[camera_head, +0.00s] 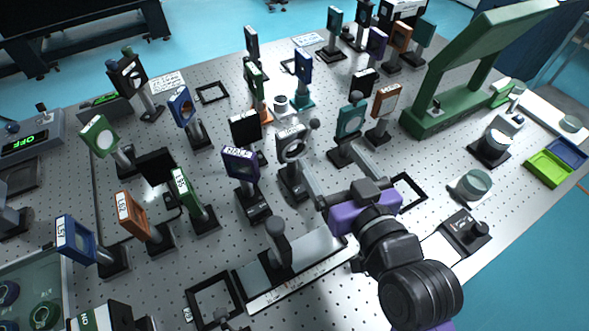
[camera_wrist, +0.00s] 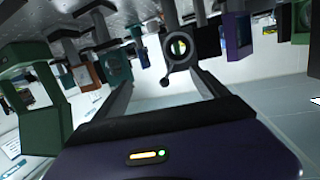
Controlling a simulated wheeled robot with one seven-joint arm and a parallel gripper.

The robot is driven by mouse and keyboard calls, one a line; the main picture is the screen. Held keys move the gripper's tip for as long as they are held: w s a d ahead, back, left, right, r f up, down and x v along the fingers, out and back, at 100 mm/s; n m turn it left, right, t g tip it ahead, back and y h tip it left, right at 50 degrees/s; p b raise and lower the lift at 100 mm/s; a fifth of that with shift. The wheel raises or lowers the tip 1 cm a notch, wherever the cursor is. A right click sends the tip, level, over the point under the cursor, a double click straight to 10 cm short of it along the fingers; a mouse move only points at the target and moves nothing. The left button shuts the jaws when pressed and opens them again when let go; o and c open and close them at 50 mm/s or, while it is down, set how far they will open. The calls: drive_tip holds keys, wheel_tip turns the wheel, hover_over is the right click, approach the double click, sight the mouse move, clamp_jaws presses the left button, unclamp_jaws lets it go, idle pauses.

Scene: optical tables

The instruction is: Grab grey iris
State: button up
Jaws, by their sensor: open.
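The grey iris (camera_head: 291,146) stands upright on a post and dark base near the middle of the table, with a round knob on a short lever at its upper right. In the wrist view, which is upside down, the iris (camera_wrist: 180,47) shows its round opening ahead, between the lines of my two fingers. My gripper (camera_head: 332,160) has a purple body and two grey fingers spread apart. It is open and empty, to the right of the iris post. In the wrist view, my gripper (camera_wrist: 165,80) has nothing between its fingertips.
A purple-framed mount (camera_head: 241,166) stands close left of the iris, and a black square mount (camera_head: 246,128) behind it. A teal mount (camera_head: 351,120) stands to the right. A large green stand (camera_head: 455,110) is at the right. A grey plate with a post (camera_head: 278,245) lies in front.

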sight(294, 151)
drive_tip(key=a+f+g, duration=0.1)
drive_tip(key=w+a+f+n+g, duration=0.1)
drive_tip(key=a, duration=0.1)
drive_tip(key=w+a+f+n+g, duration=0.1)
drive_tip(key=a, duration=0.1)
drive_tip(key=shift+w+a+y, duration=0.15)
drive_tip(key=shift+y, duration=0.25)
drive_tip(key=shift+p+x, duration=0.5)
drive_tip(key=shift+x, duration=2.15)
clamp_jaws()
drive_tip(key=shift+r, duration=0.15)
